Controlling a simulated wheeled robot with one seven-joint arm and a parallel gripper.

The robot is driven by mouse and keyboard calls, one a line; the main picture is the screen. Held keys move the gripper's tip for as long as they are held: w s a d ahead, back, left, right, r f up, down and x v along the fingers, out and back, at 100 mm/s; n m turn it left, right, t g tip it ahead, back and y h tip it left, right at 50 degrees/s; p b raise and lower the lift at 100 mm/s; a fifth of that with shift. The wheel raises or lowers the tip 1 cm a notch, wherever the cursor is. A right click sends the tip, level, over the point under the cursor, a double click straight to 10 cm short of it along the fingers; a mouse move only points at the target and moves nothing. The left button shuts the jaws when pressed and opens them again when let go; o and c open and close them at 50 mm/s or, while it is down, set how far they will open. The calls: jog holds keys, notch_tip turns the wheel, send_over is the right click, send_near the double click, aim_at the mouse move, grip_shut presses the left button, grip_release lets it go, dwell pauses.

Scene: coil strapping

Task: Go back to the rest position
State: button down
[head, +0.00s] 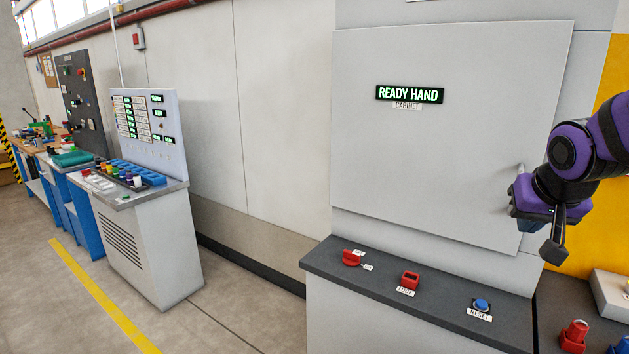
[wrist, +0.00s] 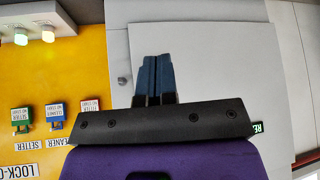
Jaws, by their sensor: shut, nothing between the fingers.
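My gripper (head: 552,247) hangs at the right of the head view, in front of the right side of a grey cabinet door (head: 430,150). In the wrist view, my gripper (wrist: 154,62) has its two blue-grey fingers together, with nothing held between them. The cabinet door, closed, also shows in the wrist view (wrist: 220,60) behind the fingers. A lit sign (head: 409,94) on the door reads "READY HAND", with a "CABINET" label under it.
Below the door, a dark ledge (head: 430,290) carries a red knob (head: 352,258), a red lock switch (head: 410,280) and a blue reset button (head: 481,305). A yellow lock-out board (wrist: 75,75) is beside the cabinet. A control console (head: 150,240) stands left; open floor lies front left.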

jog(key=s+a+r+n+y, duration=0.1)
jog(key=s+a+r, duration=0.1)
jog(key=s, duration=0.6)
jog(key=s+a+r+n+g, duration=0.1)
jog(key=s+a+r+n, duration=0.1)
jog(key=s, duration=0.6)
jog(key=shift+s+a+r+y, duration=0.35)
jog(key=shift+s+a+y, duration=0.05)
jog(key=shift+a, duration=0.5)
